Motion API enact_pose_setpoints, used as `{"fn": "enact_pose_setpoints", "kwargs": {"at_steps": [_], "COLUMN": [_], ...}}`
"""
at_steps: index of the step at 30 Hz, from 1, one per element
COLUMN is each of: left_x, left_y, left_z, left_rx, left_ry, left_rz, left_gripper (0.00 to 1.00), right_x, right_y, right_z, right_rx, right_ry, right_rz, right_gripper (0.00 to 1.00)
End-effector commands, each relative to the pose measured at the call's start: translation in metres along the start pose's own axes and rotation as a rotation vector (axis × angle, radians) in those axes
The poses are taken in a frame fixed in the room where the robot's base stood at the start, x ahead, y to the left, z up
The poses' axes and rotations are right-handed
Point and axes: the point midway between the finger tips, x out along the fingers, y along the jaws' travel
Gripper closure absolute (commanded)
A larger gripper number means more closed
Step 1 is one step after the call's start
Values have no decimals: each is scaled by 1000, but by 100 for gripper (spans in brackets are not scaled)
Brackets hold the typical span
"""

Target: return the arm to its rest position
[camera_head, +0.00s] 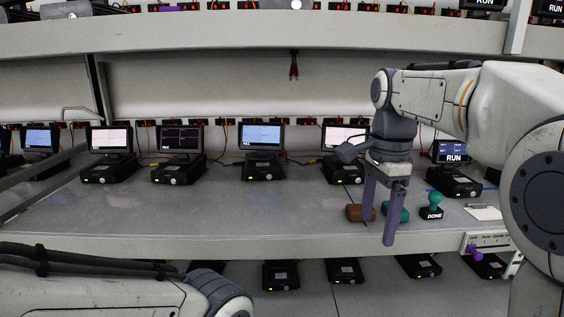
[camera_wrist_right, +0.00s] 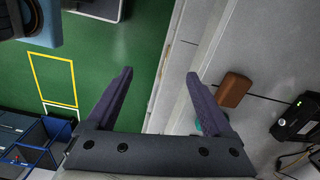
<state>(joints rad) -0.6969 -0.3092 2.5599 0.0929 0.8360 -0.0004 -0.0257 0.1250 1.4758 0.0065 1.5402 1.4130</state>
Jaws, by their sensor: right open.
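My right arm reaches in from the right in the head view. Its gripper (camera_head: 379,225) points down in front of the middle shelf's edge, with its two purple fingers apart and nothing between them. In the right wrist view the open gripper (camera_wrist_right: 158,82) has the green floor and the shelf's edge beyond its fingers. My left arm shows only as a link at the lower left of the head view; its gripper is out of the picture.
The middle shelf (camera_head: 250,215) holds several devices with screens, a brown block (camera_head: 354,212), a teal object (camera_head: 404,215) partly behind my fingers, a teal stamp-like DONE piece (camera_head: 434,202) and a clipboard (camera_head: 483,212). Shelves stand above and below. The shelf's front middle is clear.

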Motion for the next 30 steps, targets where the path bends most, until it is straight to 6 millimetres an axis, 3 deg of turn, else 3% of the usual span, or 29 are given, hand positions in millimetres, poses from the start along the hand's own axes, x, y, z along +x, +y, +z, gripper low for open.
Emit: {"fn": "enact_pose_setpoints", "kwargs": {"at_steps": [8,14,17,21,25,30], "left_x": [-2,-5,-7,-10,-12,-12], "left_y": [0,0,0,1,1,1], "left_z": [0,0,0,0,-1,-1], "left_rx": [0,0,0,0,0,0], "left_ry": [1,1,0,1,1,1], "left_rz": [0,0,0,0,0,0], "left_gripper": [100,100,100,100,100,100], "right_x": [22,51,72,112,143,164], "right_y": [16,44,69,123,168,198], "right_z": [42,86,113,148,161,165], "right_rx": [-315,-684,-944,-1406,-1750,-1987], "right_ry": [-11,-23,-31,-38,-40,-37], "right_rz": [-11,-23,-33,-56,-77,-91], "right_gripper": [14,14,14,14,14,14]}}
